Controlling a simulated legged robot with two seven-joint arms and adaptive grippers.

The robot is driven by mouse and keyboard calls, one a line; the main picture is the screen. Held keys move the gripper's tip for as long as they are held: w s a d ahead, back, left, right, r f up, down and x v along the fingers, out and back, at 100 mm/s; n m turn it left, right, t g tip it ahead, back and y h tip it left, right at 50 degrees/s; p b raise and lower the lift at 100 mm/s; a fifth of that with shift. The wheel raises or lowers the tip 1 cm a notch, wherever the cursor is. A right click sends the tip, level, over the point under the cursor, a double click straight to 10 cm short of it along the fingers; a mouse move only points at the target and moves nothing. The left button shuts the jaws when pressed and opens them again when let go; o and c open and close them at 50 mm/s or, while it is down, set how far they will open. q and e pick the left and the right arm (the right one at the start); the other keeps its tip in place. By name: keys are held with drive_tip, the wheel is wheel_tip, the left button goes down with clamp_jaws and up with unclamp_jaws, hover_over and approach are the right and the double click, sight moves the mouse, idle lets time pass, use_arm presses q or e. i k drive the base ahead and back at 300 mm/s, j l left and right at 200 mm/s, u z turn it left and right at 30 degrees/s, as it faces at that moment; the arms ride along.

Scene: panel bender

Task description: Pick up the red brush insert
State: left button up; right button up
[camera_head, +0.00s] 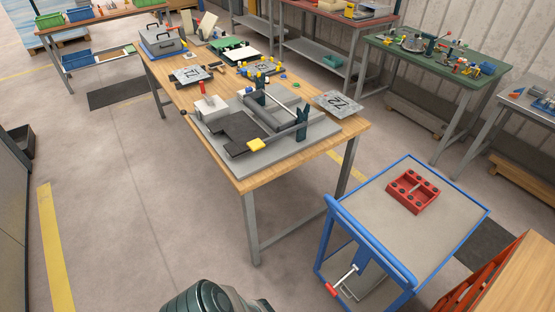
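A red block (413,191) with several dark round openings and lighter inner parts lies on the grey top of the blue cart (347,214). A small upright red piece (202,87) stands at a pale block (211,107) on the wooden workbench (355,129). I cannot tell for sure which of these red things is the red brush insert. Neither of my grippers is in view, and nothing touches either red thing.
A grey bending fixture (262,128) with a yellow-tipped lever covers the workbench's near end. A green-topped table (435,64) stands behind the cart. Open floor (130,200) lies left of the workbench.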

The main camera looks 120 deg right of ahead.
sight(415, 193)
drive_tip(key=z, duration=5.6)
drive_tip(key=k+j+z, duration=0.1)
drive_tip(key=j+z, duration=0.25)
drive_tip(key=k+j+z, duration=0.1)
drive_tip(key=j+z, duration=0.25)
drive_tip(key=k+j+z, duration=0.15)
drive_tip(key=z, duration=0.2)
drive_tip(key=j, duration=0.1)
